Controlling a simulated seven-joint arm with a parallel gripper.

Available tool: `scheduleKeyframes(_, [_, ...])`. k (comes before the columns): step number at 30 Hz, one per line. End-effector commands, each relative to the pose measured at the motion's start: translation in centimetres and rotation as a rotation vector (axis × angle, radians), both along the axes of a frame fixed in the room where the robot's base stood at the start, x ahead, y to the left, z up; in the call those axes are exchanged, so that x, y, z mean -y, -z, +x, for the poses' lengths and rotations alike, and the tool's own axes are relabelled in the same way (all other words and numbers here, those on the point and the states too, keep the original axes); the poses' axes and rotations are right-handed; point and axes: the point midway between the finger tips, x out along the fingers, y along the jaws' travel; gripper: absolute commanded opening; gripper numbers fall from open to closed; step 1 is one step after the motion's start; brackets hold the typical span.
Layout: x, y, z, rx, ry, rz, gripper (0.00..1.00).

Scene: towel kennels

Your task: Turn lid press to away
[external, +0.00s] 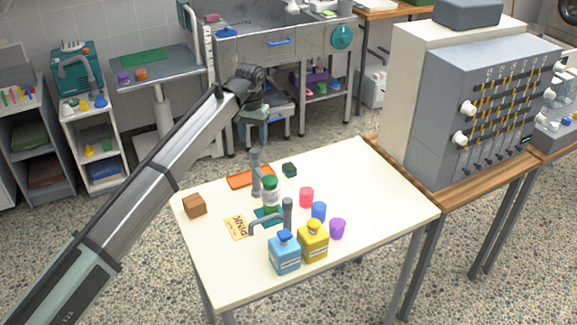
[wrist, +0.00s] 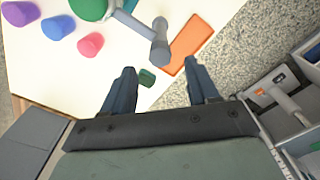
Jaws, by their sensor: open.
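The lid press, a grey post-and-arm fixture (external: 287,215) with a teal base (external: 266,215), stands near the middle of the cream table. A clear bottle with a green lid (external: 270,184) is at the press. A grey upright handle (external: 256,172) stands behind the bottle. In the wrist view the grey bar (wrist: 135,24) ends in a round knob (wrist: 160,45) beside the green lid (wrist: 88,8). My gripper (wrist: 162,74) is open and empty, with the knob just beyond its fingertips. In the external view it hangs above the table's back edge, with its fingers partly hidden.
An orange tray (external: 249,177) and a dark green block (external: 290,170) lie behind the press. Red (external: 307,197), blue (external: 319,211) and purple (external: 337,229) cups stand right. Blue (external: 284,254) and yellow (external: 313,243) bottles stand in front. A brown box (external: 194,205) and yellow card (external: 237,227) lie left.

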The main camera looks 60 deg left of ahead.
Motion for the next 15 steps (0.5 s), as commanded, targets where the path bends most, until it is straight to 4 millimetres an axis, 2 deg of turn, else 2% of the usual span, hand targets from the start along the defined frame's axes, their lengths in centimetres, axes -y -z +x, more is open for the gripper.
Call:
scheduleKeyframes(3, [0.1, 2.1, -0.1, 0.000, 0.000, 0.000, 0.59])
scheduleKeyframes(6, [0.0, 3.3, -0.1, -0.001, 0.000, -0.001, 0.59])
scheduleKeyframes(15, [0.0, 5.2, 0.0, 0.001, 0.000, 0.001, 0.59])
